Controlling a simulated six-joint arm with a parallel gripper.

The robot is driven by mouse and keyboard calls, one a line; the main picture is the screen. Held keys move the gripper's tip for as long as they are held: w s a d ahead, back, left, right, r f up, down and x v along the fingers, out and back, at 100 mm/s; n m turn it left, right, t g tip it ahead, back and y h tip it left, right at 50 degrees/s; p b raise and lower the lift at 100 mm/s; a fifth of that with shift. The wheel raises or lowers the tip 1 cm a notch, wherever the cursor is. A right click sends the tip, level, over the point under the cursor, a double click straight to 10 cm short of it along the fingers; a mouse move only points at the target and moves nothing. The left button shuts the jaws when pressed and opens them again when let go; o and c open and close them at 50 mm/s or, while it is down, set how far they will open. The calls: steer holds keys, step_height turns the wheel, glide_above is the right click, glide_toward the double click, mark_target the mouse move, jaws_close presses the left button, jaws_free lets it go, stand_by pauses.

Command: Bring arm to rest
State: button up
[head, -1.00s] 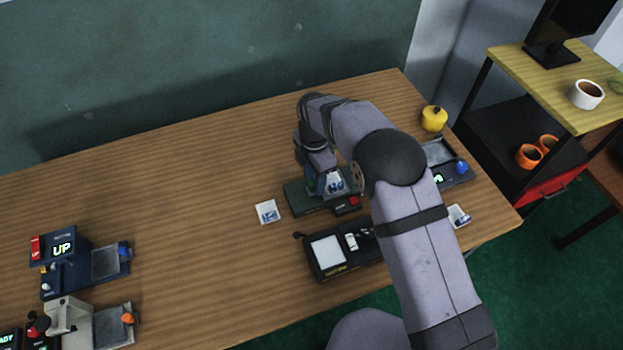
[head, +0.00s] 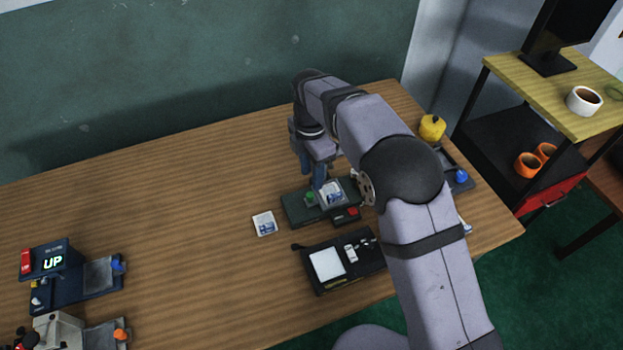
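My gripper (head: 318,178) points down just above the dark green device (head: 293,207) near the middle right of the table. A white and blue film piece (head: 332,193) lies on that device, right beside my fingertips. The fingers are small and partly overlap each other in this view, so I cannot tell whether they are open or shut, or whether they touch the film piece. My arm covers part of the table to the right.
A second white and blue piece (head: 264,223) lies on the table (head: 180,210). A black box with a white panel (head: 327,263) sits in front. A yellow pot (head: 432,127) is at the back right. The table's middle left is clear.

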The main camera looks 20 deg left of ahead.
steer(key=shift+r, duration=0.1)
stand_by(0.3)
step_height(320, 180, up, 10)
steer(key=y+p, duration=0.2)
steer(key=p, duration=0.1)
steer(key=d+r+m+y, duration=0.1)
steer(key=d+r+m, duration=0.15)
steer(key=d, duration=0.35)
steer(key=s+d+f+m+h+b, duration=0.1)
steer(key=s+d+f+m, duration=0.15)
steer(key=d+m, duration=0.6)
steer(key=s+d+f+m+h+b, duration=0.1)
steer(key=s+d+f+m, duration=0.3)
steer(key=d, duration=0.7)
steer(key=s+d+f+m, duration=0.4)
steer(key=s+d+m, duration=0.6)
steer(key=m, duration=0.3)
steer(key=shift+d+f+m+h+b, duration=0.35)
steer(key=shift+d+m+h+b, duration=0.1)
steer(key=shift+d, duration=0.25)
